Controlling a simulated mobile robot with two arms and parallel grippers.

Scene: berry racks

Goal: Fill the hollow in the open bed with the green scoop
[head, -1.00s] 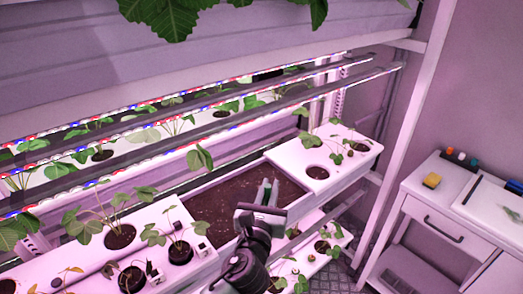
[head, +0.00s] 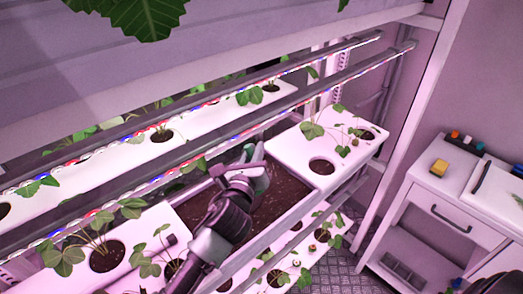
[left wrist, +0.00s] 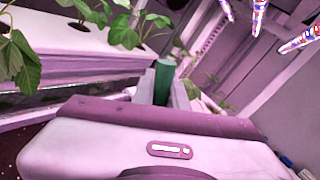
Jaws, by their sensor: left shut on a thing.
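The open bed (head: 291,204) is a box of dark brown soil in the middle of the head view, set between white planted covers. My left gripper (head: 258,172) is over the bed's far part, with its arm coming across from the lower left. It is shut on the green scoop (left wrist: 163,80), whose green part shows between the fingers in the left wrist view. In the head view the scoop is mostly hidden by the gripper, and I cannot tell how much soil it holds. The hollow cannot be made out; my arm covers much of the bed.
White covers with holes and leafy plants flank the bed, at the right (head: 290,150) and lower left. Light bars (head: 330,92) run across close above the arm.

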